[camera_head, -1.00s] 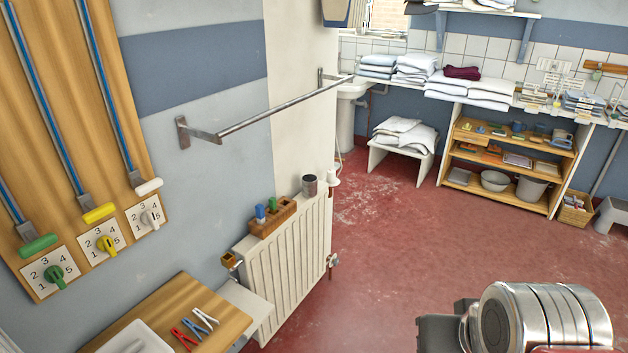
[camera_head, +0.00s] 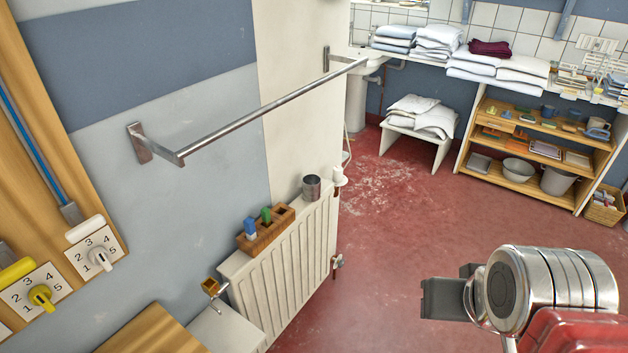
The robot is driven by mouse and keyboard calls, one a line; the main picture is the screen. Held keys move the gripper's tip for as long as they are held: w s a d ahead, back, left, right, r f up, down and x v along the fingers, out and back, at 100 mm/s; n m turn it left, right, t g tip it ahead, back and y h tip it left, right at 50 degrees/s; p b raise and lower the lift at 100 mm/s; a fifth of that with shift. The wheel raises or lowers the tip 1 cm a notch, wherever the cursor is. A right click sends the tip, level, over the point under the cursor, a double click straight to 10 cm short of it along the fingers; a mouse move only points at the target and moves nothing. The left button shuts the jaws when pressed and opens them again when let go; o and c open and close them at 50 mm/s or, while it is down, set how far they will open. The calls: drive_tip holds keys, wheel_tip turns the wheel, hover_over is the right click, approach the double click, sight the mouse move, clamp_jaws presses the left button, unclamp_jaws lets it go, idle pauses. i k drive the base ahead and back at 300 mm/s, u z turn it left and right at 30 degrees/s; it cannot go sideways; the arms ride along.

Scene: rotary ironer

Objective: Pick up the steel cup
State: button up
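The steel cup (camera_head: 311,189) is a small grey metal cup. It stands upright on top of the white radiator (camera_head: 285,268), near the radiator's far end. My gripper (camera_head: 436,297) shows at the lower right as dark grey parts beside the silver joint of my arm. It is to the right of the cup and clearly apart from it. I cannot tell whether its fingers are open or shut. No held object can be made out.
A wooden block (camera_head: 266,230) with blue and green items sits on the radiator beside the cup. A metal rail (camera_head: 270,108) juts from the wall above. A white tap-like fitting (camera_head: 339,176) is just right of the cup. Red floor (camera_head: 400,225) lies clear beyond.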

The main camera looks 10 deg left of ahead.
sight(311, 183)
drive_tip(key=i, duration=1.05)
drive_tip(key=u, duration=2.5)
